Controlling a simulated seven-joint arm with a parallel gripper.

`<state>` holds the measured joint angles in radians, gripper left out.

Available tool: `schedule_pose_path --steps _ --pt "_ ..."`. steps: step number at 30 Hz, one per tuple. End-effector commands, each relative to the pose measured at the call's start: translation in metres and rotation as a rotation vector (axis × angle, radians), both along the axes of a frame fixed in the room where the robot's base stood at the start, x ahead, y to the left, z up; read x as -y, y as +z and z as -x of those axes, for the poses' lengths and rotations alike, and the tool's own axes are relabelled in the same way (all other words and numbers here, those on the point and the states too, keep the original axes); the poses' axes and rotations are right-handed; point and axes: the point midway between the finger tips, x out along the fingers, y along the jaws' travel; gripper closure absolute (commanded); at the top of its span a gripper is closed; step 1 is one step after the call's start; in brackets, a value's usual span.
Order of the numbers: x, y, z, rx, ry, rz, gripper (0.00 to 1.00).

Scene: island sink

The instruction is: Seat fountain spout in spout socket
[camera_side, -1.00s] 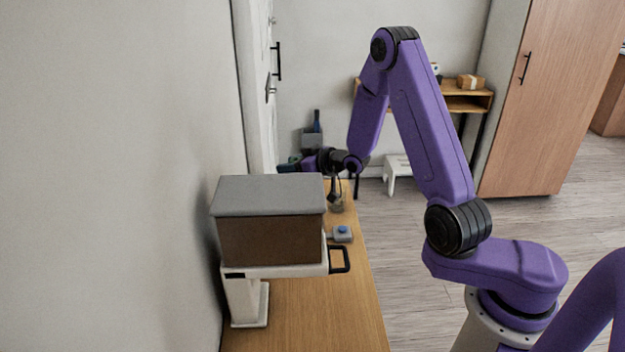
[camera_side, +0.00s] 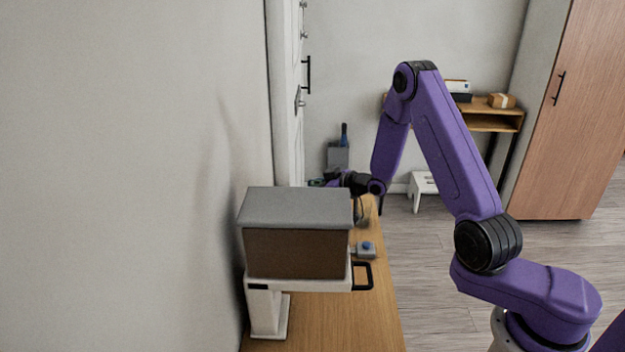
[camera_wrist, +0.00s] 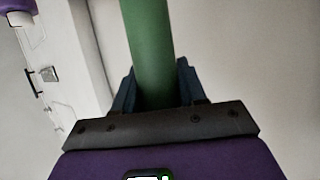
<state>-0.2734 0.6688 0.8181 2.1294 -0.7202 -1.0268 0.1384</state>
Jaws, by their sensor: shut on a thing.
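In the wrist view, a green round bar, which I take to be the fountain spout (camera_wrist: 148,40), stands between the dark blue fingers of my gripper (camera_wrist: 156,80). The fingers are shut on it, and it runs up out of the picture. In the side view my gripper (camera_side: 335,182) is beyond the brown box, its lower part hidden by that box. A small bit of green (camera_side: 316,183) shows at its left end. I cannot make out the spout socket in either view; the counter under the gripper is hidden.
A brown box with a grey lid (camera_side: 297,250) sits on a white stand on the wooden counter (camera_side: 345,325), close to the left wall. A small grey block with a blue button (camera_side: 366,248) is beside it. A blue bottle (camera_side: 344,134) stands behind. The front counter is clear.

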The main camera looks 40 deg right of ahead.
Motion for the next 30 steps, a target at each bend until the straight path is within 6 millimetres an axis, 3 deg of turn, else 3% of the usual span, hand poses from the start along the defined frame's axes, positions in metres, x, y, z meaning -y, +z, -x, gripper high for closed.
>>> schedule_pose_path --steps 15,30 --pt "0.000 -0.048 0.000 0.001 0.000 -0.001 0.89" --pt "0.000 -0.056 0.000 0.001 -0.001 0.000 0.89"
